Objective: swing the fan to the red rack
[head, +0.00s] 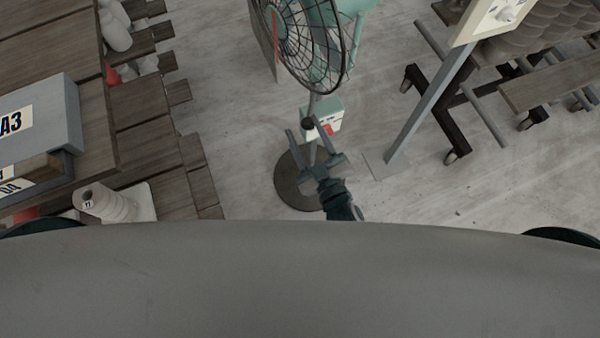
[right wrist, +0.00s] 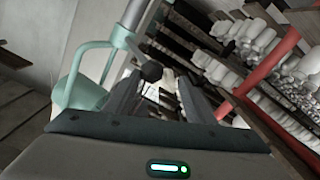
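The fan shows in the head view with its dark wire cage (head: 312,42) at the top, a thin pole and a round dark base (head: 291,182) on the floor. A dark knob (head: 307,123) sits on its pole; a dark knob also shows in the right wrist view (right wrist: 151,70). My right gripper (head: 304,131) is open, its fingers spread on either side of the pole near the knob. I cannot tell whether they touch it. The red rack's posts (right wrist: 268,70) show at the right of the right wrist view, with white pieces on shelves. My left gripper is out of view.
A wooden table (head: 120,125) with a grey box (head: 45,125) and a spool (head: 105,204) stands at left. A sign on a grey post (head: 430,105) and a wheeled rack (head: 455,115) stand at right. A teal-and-white container (head: 330,108) is behind the pole.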

